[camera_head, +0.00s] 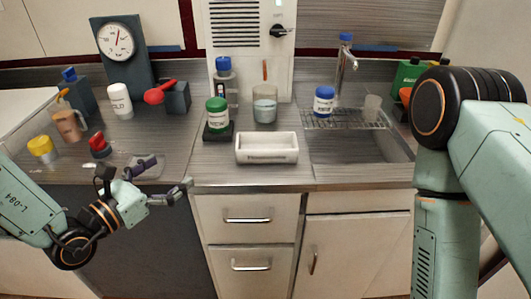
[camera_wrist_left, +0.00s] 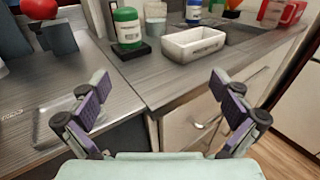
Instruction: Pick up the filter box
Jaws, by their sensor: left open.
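A white open-topped rectangular box (camera_head: 266,157), the likely filter box, sits on the grey counter near its front edge. A label on its front is too small to read. The left wrist view shows the box (camera_wrist_left: 190,50) beyond and to the right of the middle. My left gripper (camera_head: 172,175) is open and empty, in front of the counter's edge and to the left of the box, clear of it. In the left wrist view, its two purple-padded fingers (camera_wrist_left: 162,95) are spread wide with nothing between them. My right gripper is out of view.
A green-lidded jar (camera_head: 217,116) on a dark base and a glass beaker (camera_head: 265,106) stand behind the box. The sink (camera_head: 362,147) lies to its right. A clear dish (camera_head: 146,168) is near my left gripper. Drawers (camera_head: 246,215) are below the counter.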

